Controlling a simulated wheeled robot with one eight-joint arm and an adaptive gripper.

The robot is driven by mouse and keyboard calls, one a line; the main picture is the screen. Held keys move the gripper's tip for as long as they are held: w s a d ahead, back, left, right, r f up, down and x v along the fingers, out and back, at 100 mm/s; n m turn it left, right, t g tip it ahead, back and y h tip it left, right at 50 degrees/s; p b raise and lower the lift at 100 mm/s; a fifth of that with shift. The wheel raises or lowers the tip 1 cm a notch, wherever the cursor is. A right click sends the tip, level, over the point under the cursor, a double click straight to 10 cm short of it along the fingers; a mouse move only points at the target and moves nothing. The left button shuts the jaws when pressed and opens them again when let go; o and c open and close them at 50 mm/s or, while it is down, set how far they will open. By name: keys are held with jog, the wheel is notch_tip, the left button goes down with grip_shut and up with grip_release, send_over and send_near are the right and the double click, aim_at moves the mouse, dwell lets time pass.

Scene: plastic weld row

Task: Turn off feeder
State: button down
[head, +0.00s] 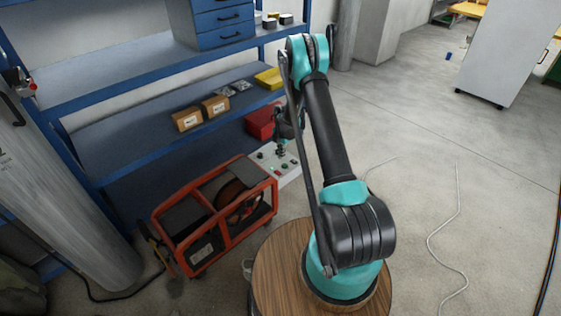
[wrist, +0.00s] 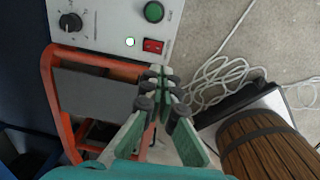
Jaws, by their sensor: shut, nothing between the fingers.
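The feeder is an orange-red framed machine (head: 212,228) with a reel inside, standing on the floor by the blue shelving. A light grey control panel (head: 290,179) sits at its far end; the panel also shows at the top of the wrist view (wrist: 105,27). On it are a black knob (wrist: 70,22), a green round button (wrist: 153,12), a white indicator (wrist: 130,42) and a red switch (wrist: 153,46). My gripper (wrist: 161,71) is shut and empty, with its tips just below the red switch in the wrist view. Contact cannot be told.
A red box (head: 261,122) is behind the panel. A grey cylinder (head: 60,190) stands at left. Pale cable (wrist: 222,75) lies coiled on the floor; open floor lies to the right.

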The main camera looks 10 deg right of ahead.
aim_at(277, 171)
jog(key=shift+s+d+r, duration=0.1)
jog(key=shift+r, duration=1)
jog(key=shift+w+a+r+t, duration=0.2)
jog(key=shift+w+a+t, duration=0.25)
jog(key=shift+w, duration=0.1)
jog(key=shift+f, duration=0.1)
jog(key=f, duration=0.4)
jog(key=w+f, duration=0.1)
jog(key=f, duration=0.4)
jog(key=a+f, duration=0.1)
jog(key=f, duration=0.3)
jog(key=shift+w+f, duration=0.2)
jog(key=shift+f, duration=0.15)
